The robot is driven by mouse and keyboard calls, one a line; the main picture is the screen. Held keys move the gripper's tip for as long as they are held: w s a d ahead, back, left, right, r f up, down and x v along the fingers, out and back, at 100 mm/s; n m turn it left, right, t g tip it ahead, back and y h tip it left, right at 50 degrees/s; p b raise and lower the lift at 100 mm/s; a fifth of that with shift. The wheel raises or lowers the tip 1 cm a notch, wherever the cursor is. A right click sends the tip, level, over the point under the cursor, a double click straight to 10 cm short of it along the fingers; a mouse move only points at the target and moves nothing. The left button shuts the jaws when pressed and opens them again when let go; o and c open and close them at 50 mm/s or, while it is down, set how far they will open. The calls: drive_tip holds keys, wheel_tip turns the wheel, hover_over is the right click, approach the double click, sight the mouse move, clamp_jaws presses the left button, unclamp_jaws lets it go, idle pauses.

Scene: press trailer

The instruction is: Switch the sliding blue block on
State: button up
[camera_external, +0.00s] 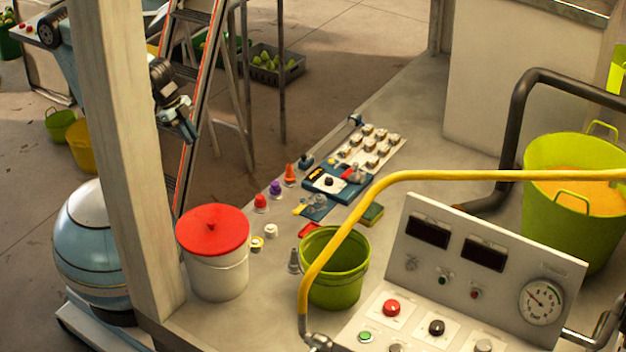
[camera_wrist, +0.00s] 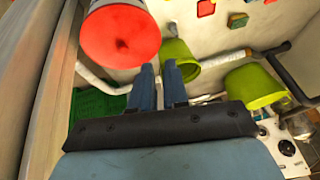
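The sliding blue block is too small to pick out with certainty. In the external view, a blue panel (camera_external: 342,193) with a white face and dark knob lies on the counter among small controls. A smaller blue plate (camera_external: 317,207) lies in front of it, and a thin rod with dark blue ends (camera_external: 354,119) lies behind it. My gripper (camera_external: 187,128) hangs left of the counter, beyond the pale post, well apart from these controls.
A white bucket with a red lid (camera_external: 213,235), a green bucket (camera_external: 348,278) and a yellow pipe (camera_external: 450,174) stand near the controls. The pale post (camera_external: 122,150) stands between the camera and my arm. A gauge console (camera_external: 480,260) is at right. A ladder (camera_external: 200,80) stands behind.

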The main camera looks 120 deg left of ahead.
drive_tip(key=w+a+f+g+y, duration=0.1)
drive_tip(key=w+a, duration=0.1)
drive_tip(key=a, duration=0.1)
drive_tip(key=w+a+f+m+g+y, duration=0.1)
drive_tip(key=w+a, duration=0.1)
drive_tip(key=a, duration=0.2)
drive_tip(key=w+a+f+m, duration=0.1)
drive_tip(key=w+a+f, duration=0.1)
drive_tip(key=w+a, duration=0.1)
drive_tip(key=shift+w+a+f+g+y, duration=0.1)
drive_tip(key=shift+a+g+y, duration=0.3)
drive_tip(key=shift+a, duration=0.2)
clamp_jaws()
drive_tip(key=w+a+f+m+g+y, duration=0.1)
drive_tip(key=a+f+m, duration=0.4)
drive_tip(key=a+f, duration=0.8)
drive_tip(key=w+a+f+m+g+y, duration=0.1)
drive_tip(key=a+f+m+g, duration=0.3)
drive_tip(key=a+f, duration=0.8)
drive_tip(key=shift+w+a+f+m+g+y, duration=0.15)
drive_tip(key=shift+a+f+m+g+y, duration=0.25)
drive_tip(key=shift+a, duration=2.5)
